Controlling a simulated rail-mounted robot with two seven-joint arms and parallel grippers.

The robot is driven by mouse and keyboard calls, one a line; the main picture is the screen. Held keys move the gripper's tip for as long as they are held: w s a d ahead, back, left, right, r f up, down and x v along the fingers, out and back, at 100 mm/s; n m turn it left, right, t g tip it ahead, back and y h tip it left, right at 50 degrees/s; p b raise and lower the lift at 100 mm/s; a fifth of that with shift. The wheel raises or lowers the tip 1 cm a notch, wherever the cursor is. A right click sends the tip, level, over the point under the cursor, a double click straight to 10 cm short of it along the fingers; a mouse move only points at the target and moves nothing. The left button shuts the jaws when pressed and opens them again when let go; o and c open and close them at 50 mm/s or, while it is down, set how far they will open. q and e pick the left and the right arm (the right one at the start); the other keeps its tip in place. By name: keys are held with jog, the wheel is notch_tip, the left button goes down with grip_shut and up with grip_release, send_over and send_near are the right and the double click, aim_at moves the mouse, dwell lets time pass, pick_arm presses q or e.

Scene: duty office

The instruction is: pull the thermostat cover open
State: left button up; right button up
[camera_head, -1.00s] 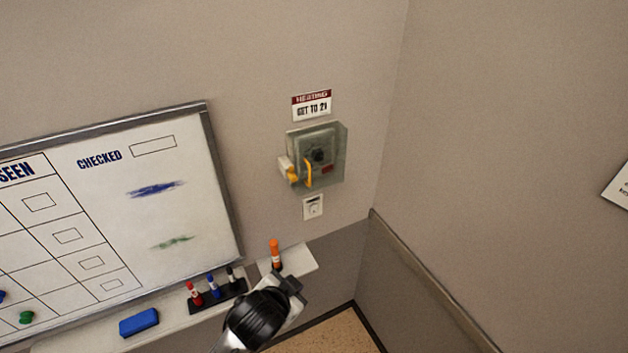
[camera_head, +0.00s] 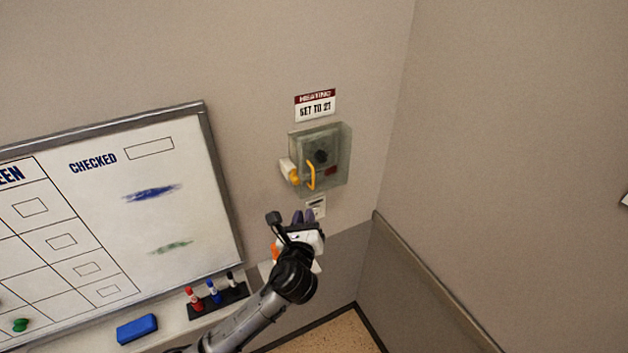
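The thermostat cover (camera_head: 335,168) is a clear greenish box on the wall, and it looks closed over a dark dial. A yellow handle (camera_head: 311,175) stands out from its front. A white and yellow part (camera_head: 290,172) sits at its left edge. My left gripper (camera_head: 304,216) is just below the cover, in front of the wall socket, with its dark fingers pointing up. It looks apart from the handle. The spacing of its fingertips is too small to make out. My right gripper is out of view.
A sign (camera_head: 315,105) reading "HEATING SET TO 21" is above the cover. A wall socket (camera_head: 317,206) is below, partly hidden. A whiteboard (camera_head: 160,200) with a tray of markers (camera_head: 213,292) and a blue eraser (camera_head: 137,328) is at left. The wall corner is at right.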

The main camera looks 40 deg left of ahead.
aim_at(313, 182)
pick_arm(q)
jog(key=w+a+m, duration=0.1)
jog(key=w+a, duration=0.1)
jog(key=w, duration=0.2)
jog(key=w+a+m+p, duration=0.1)
jog(key=w+a, duration=0.1)
jog(key=w, duration=0.2)
jog(key=w+a+m+p, duration=0.1)
jog(key=w+a, duration=0.2)
jog(key=w, duration=0.1)
jog(key=shift+r+m, duration=0.1)
jog(key=shift+m, duration=0.3)
jog(key=shift+c, duration=0.4)
grip_shut()
